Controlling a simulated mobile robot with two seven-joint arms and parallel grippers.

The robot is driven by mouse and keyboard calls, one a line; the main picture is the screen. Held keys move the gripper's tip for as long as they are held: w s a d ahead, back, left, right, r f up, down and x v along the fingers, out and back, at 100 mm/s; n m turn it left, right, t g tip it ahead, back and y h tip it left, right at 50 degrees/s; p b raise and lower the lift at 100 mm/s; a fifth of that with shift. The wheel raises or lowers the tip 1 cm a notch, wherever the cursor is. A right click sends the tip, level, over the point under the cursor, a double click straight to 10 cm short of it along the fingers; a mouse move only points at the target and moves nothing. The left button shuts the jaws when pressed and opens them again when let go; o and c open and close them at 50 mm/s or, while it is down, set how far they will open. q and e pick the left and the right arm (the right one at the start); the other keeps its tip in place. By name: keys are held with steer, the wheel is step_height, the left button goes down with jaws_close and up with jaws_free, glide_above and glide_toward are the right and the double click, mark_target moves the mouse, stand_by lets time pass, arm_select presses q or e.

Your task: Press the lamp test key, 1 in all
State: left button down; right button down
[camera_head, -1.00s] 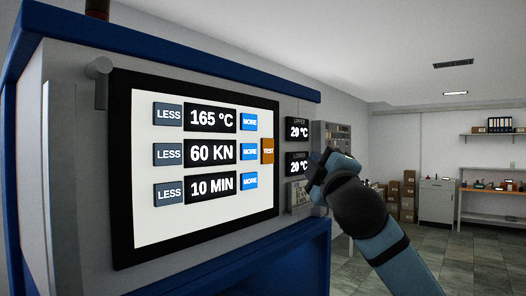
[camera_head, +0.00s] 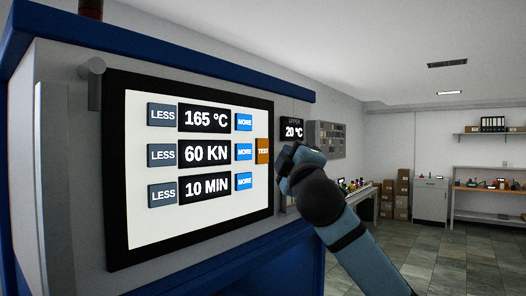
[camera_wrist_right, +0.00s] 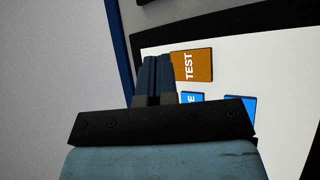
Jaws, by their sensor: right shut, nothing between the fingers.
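The orange TEST key (camera_head: 263,151) is at the right side of the white screen panel (camera_head: 150,220) on the press. It also shows in the right wrist view (camera_wrist_right: 192,66), just right of the fingertips. My right gripper (camera_head: 284,160) is shut and empty, close to the right of the key in the head view. In the right wrist view its closed fingers (camera_wrist_right: 158,62) overlap the panel's dark frame and the key's left edge; whether they touch the key, I cannot tell. The left gripper is not in view.
Blue MORE keys (camera_head: 243,152) and grey LESS keys (camera_head: 162,155) flank readouts of 165 °C, 60 KN and 10 MIN. An UPPER 20 °C display (camera_head: 293,130) is right of the panel. Shelves, boxes (camera_head: 402,195) and a cabinet (camera_head: 431,200) stand far back.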

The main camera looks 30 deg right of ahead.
mark_target(262, 151)
steer(key=w, duration=0.1)
steer(key=w+a, duration=0.1)
steer(key=w, duration=0.1)
steer(key=shift+a, duration=0.1)
stand_by(1.0)
stand_by(0.8)
steer(key=shift+w, duration=0.1)
steer(key=shift+w+a, duration=0.15)
steer(key=shift+w, duration=0.15)
